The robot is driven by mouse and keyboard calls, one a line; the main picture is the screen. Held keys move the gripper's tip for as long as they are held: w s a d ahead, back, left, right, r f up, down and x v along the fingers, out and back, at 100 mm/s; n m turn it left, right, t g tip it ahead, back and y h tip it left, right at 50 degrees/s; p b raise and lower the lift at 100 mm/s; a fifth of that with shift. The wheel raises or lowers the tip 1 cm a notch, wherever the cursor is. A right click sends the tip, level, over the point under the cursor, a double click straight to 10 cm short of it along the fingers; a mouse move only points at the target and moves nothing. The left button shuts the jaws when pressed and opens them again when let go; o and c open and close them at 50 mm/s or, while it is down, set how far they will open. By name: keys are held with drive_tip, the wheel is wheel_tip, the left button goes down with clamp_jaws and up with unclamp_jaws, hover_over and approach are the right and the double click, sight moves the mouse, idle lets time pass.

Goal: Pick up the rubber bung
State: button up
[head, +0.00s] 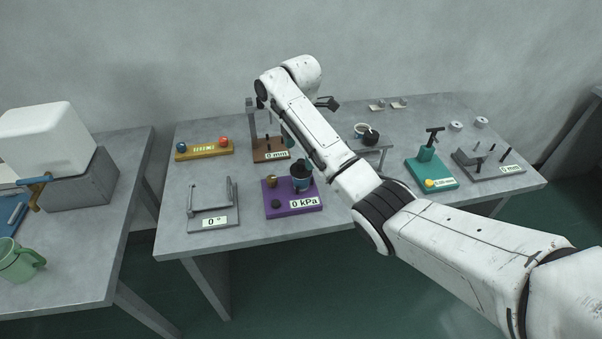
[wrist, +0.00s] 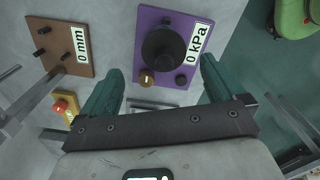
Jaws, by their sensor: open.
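A purple board (head: 290,208) marked 0 kPa carries a dark vessel with a black top (head: 301,168), a brass knob (head: 272,181) and a small dark round piece (head: 276,203) near its front left. The small dark piece looks most like the rubber bung, but I cannot be sure. In the wrist view the purple board (wrist: 150,18) lies ahead, with the black top (wrist: 165,52) between my fingers in the picture, the brass knob (wrist: 147,78) and the small dark piece (wrist: 181,80) below it. My gripper (wrist: 160,66) is open and empty, above the board; in the head view my arm largely hides it.
Beside the board stand a 0 mm brown fixture (head: 268,156), a grey 0° frame (head: 212,222) and a yellow block (head: 204,150) with coloured knobs. A teal device (head: 432,172) and a grey fixture (head: 490,168) stand right. Bare tabletop lies left of the grey frame.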

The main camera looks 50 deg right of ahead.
sight(301, 161)
drive_tip(key=shift+s+f+p, duration=0.15)
drive_tip(key=shift+f+p, duration=0.15)
drive_tip(key=shift+f, duration=1.05)
drive_tip(key=shift+s+f+p, duration=0.15)
drive_tip(key=shift+f+p, duration=0.1)
drive_tip(key=shift+f, duration=1.05)
drive_tip(key=c, duration=1.2)
drive_tip(key=shift+c, duration=0.2)
drive_tip(key=shift+a+r, duration=0.1)
drive_tip(key=shift+r, duration=0.05)
